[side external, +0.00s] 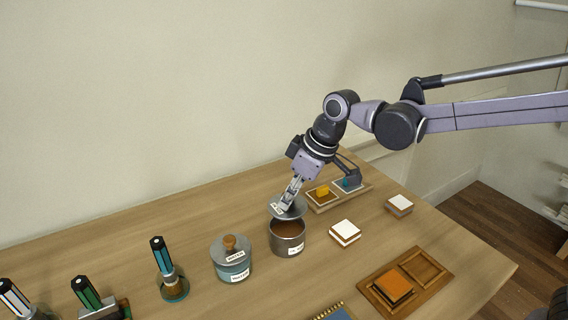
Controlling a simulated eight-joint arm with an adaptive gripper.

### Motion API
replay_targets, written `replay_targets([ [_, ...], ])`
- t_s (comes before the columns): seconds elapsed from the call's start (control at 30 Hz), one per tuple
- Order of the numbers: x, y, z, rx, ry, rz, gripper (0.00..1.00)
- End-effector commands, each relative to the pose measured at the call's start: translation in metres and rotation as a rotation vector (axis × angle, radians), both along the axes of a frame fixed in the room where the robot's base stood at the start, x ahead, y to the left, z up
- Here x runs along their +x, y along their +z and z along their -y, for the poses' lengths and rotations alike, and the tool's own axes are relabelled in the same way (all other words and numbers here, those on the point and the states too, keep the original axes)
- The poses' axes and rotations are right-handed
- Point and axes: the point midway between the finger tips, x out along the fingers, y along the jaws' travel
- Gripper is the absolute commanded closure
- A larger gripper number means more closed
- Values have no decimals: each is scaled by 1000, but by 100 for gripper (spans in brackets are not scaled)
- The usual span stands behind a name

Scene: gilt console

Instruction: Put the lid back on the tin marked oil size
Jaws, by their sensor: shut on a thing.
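My gripper (284,204) is shut on a round grey metal lid (297,211), which carries a small white label. The lid is over the back part of the open metal tin (277,243) and looks slightly tilted. The tin stands upright on the table with a white label low on its front, too small to read surely. Its brown inside shows in front of the lid. The lid appears to be just above the rim; I cannot tell whether they touch.
White blocks (345,230) and a wooden tray (437,272) with an orange block lie right. Another tray (354,196) is behind.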

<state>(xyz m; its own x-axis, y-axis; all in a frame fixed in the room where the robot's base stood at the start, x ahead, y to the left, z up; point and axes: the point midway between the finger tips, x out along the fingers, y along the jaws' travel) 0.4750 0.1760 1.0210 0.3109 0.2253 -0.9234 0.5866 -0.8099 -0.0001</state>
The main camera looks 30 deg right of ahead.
Motion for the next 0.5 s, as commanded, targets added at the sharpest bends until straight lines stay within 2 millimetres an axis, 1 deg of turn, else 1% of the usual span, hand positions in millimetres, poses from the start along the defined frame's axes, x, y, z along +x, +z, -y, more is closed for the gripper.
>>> replay_targets([
  [0.2, 0, -19, 0, -1, 0, 1, 100],
  [0.5, 0, -42, 0, 0, 0, 0, 100],
])
